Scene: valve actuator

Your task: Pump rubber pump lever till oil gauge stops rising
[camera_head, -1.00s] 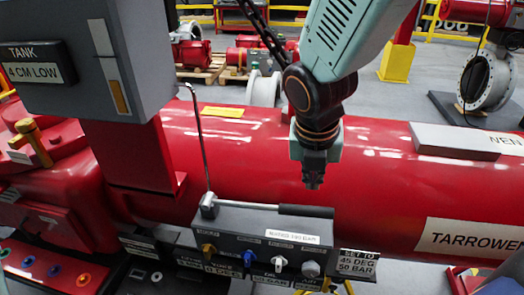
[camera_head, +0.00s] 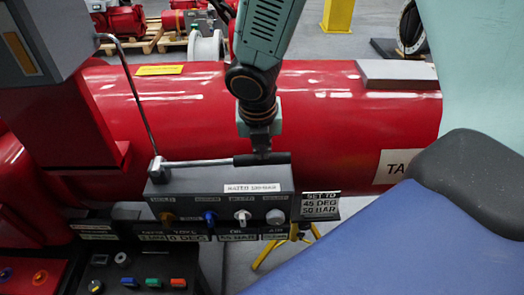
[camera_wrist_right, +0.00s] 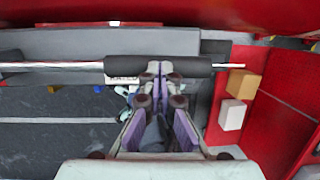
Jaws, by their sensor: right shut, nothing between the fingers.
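The pump lever is a thin metal rod with a black rubber grip (camera_head: 274,158), lying almost level along the top of the grey pump box (camera_head: 170,188). My right gripper (camera_head: 261,152) comes down from above at the grip, its fingers pressed together and empty. In the right wrist view the shut fingertips (camera_wrist_right: 158,69) overlap the middle of the black grip (camera_wrist_right: 192,67); I cannot tell whether they touch it. A gauge strip with a yellowish window (camera_head: 21,54) shows on the grey tank box (camera_head: 57,30) at upper left; its level is unreadable. My left gripper is out of view.
A large red cylinder (camera_head: 330,110) lies behind the pump box. A bent metal rod (camera_head: 135,95) rises from the box's left end. Several coloured knobs, including a blue one (camera_head: 209,218), line its front. A "SET TO 45 DEG 50 BAR" sign (camera_head: 320,205) stands right of it.

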